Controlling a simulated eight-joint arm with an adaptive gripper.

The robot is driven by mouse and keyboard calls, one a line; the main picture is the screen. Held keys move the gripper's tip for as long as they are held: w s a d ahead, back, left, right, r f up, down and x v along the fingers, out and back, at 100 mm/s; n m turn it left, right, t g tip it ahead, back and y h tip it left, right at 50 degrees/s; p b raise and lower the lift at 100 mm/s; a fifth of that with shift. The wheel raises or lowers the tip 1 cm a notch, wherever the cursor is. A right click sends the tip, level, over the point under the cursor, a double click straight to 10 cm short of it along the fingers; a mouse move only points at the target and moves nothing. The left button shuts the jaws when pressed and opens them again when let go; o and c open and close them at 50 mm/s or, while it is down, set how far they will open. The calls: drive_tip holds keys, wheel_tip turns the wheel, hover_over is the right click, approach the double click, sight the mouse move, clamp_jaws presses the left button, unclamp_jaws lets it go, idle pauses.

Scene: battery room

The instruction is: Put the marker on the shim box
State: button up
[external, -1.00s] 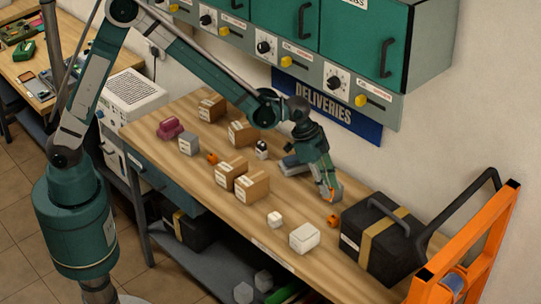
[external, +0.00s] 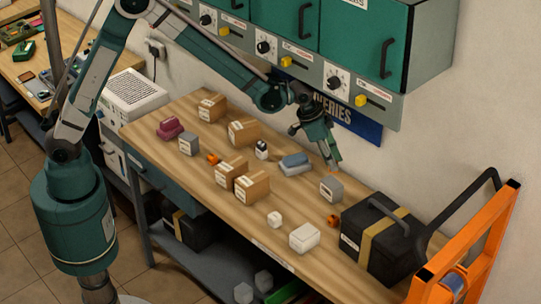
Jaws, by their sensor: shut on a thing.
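My gripper (external: 334,164) points down in the air above the back right part of the bench, over a small grey box with a pale label (external: 331,189). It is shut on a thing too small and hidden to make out. I see no loose marker on the bench. Several labelled boxes stand there: cardboard ones (external: 252,187) at centre and back, and another grey one (external: 188,144) at the left. Their labels are too small to read, so I cannot tell which is the shim box.
A blue-grey object (external: 295,163) lies left of my gripper. A black case with a tan strap (external: 386,238) and a small orange piece (external: 333,221) are at the right. A white box (external: 304,237) sits near the front edge. Green cabinets (external: 363,35) hang above.

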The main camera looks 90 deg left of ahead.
drive_tip(key=shift+f, duration=2.45)
drive_tip(key=shift+f, duration=0.15)
drive_tip(key=o, duration=0.8)
drive_tip(key=shift+c, duration=0.2)
drive_tip(key=shift+r, duration=0.2)
drive_tip(key=v, duration=0.7)
drive_tip(key=shift+r, duration=0.2)
drive_tip(key=shift+s, duration=0.1)
